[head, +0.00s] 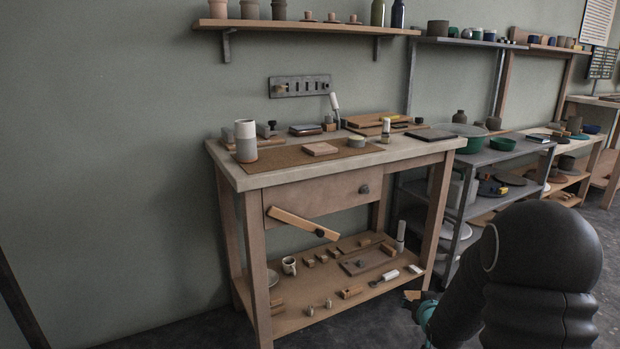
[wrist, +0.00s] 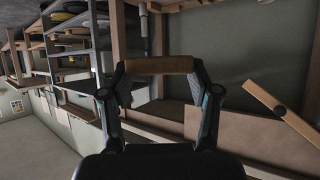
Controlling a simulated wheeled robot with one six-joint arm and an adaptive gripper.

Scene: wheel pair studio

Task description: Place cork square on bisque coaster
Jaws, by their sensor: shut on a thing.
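My gripper (wrist: 158,78) is shut on the cork square (wrist: 160,65), seen edge-on as a brown strip between its two fingertips in the wrist view. In the head view the cork square (head: 412,294) shows as a small tan patch at my gripper (head: 421,301), low in front of the workbench's right leg and partly hidden by my arm. A flat pale pinkish square, which looks like the bisque coaster (head: 320,149), lies on the brown mat (head: 279,158) on the bench top. My gripper is below and to the right of it. Nothing visible lies on the coaster.
The workbench (head: 229,176) also bears a grey-white cylinder (head: 245,141), a small round tin (head: 357,142) and a dark slab (head: 430,135). A slanted wooden slat (head: 301,222) sticks out at its front. Its lower shelf is cluttered. A grey shelf unit (head: 470,205) stands to the right.

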